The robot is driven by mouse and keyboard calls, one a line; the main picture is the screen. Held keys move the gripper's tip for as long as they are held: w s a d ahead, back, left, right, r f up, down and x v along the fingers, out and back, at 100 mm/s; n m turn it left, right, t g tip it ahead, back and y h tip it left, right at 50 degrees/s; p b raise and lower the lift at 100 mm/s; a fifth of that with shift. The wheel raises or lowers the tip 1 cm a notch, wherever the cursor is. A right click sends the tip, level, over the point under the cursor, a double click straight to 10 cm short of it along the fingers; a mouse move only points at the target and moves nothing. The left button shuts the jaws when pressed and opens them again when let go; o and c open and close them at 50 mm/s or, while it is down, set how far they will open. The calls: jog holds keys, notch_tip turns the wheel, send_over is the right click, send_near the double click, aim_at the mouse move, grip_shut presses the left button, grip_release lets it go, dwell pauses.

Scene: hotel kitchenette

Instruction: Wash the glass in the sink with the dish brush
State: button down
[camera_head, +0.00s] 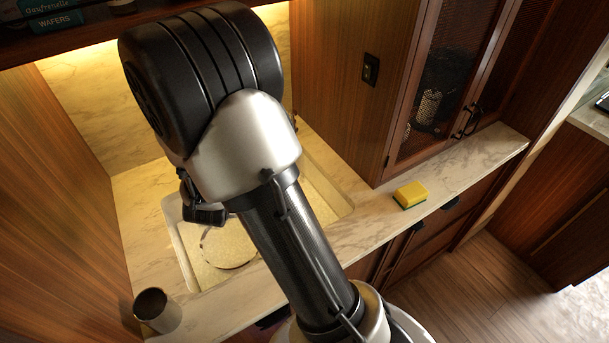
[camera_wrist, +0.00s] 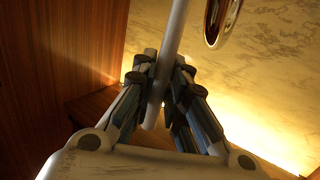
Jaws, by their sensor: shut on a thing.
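In the wrist view my gripper (camera_wrist: 162,70) is shut on a pale, slender rod (camera_wrist: 172,28), which looks like the dish brush's handle. The rod's rounded lower end shows between the fingers; its upper end is out of view, so no bristles show. A shiny brown rounded thing with a bright rim (camera_wrist: 221,20) is cut off at the top of that view; I cannot tell whether it is the glass. In the head view my arm covers much of the sink (camera_head: 184,259) and hides the jaws. No glass can be made out clearly in the sink.
A pale round plate-like disc (camera_head: 228,248) lies in the sink. A dark metallic cup (camera_head: 157,310) stands on the counter at the front left. A yellow and green sponge (camera_head: 410,195) lies on the right counter. Wooden walls (camera_head: 340,90) flank the sink. The counter around the sponge is clear.

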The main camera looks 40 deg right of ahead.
jog(key=s+d+f+m+g+h+b, duration=0.2)
jog(key=s+d+f+m+g, duration=0.2)
jog(key=s+f+m+g, duration=0.25)
jog(key=s+d+f+m+g+h+b, duration=0.1)
jog(key=s+d+f+m+g+h, duration=0.1)
jog(key=s+d+f+m+g, duration=0.45)
jog(key=s+a+f+n+b, duration=0.1)
jog(key=f+b, duration=0.4)
jog(key=s+a+f+n+b, duration=0.1)
jog(key=s+a+f+b, duration=0.1)
jog(key=f+b, duration=0.2)
jog(key=shift+s+f+g+b, duration=0.25)
jog(key=shift+f+g+b, duration=0.1)
jog(key=shift+f, duration=0.75)
jog(key=shift+d, duration=0.1)
